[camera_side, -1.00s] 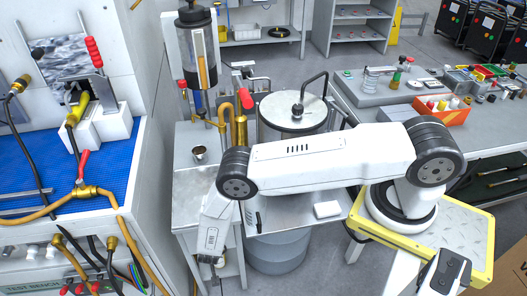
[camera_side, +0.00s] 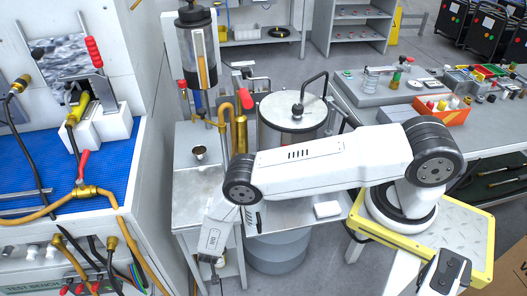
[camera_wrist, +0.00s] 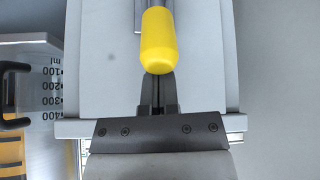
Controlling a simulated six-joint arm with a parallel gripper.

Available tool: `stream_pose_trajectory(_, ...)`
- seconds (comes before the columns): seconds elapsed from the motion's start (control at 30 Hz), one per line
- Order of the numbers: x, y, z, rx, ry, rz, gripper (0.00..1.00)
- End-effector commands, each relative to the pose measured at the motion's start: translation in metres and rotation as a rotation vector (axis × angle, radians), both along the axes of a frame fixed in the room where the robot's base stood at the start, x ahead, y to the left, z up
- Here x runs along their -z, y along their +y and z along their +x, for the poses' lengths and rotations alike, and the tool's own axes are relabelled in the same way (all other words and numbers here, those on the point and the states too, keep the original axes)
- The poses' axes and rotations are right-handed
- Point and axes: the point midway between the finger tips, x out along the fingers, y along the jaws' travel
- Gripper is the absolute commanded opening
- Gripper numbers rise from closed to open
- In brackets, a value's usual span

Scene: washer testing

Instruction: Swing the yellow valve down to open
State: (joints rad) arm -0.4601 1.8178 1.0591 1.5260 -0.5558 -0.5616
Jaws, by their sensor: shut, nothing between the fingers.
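The yellow valve handle (camera_wrist: 158,38) is a rounded yellow grip on a grey metal stem, at the top middle of the wrist view. Its lower end is right at the tips of my gripper (camera_wrist: 158,82), whose two dark fingers are together with nothing between them. The handle overlaps the fingertips in this view; I cannot tell whether they touch. In the side view my arm's wrist end hangs low at the bottom left, and the fingers are not clear there. I cannot make out this yellow handle in the side view.
A clear vessel (camera_wrist: 28,85) with ml markings stands left of the handle in the wrist view. The blue-matted test bench (camera_side: 105,180) is at left.

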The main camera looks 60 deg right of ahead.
Motion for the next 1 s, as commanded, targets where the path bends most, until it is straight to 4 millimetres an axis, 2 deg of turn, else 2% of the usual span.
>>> stream_pose_trajectory(0.67, 0.002, 0.007, -0.007, -0.003, -0.067, -0.069, 0.0)
stream_pose_trajectory(1.0, 0.006, 0.017, -0.018, -0.006, -0.181, -0.183, 0.0)
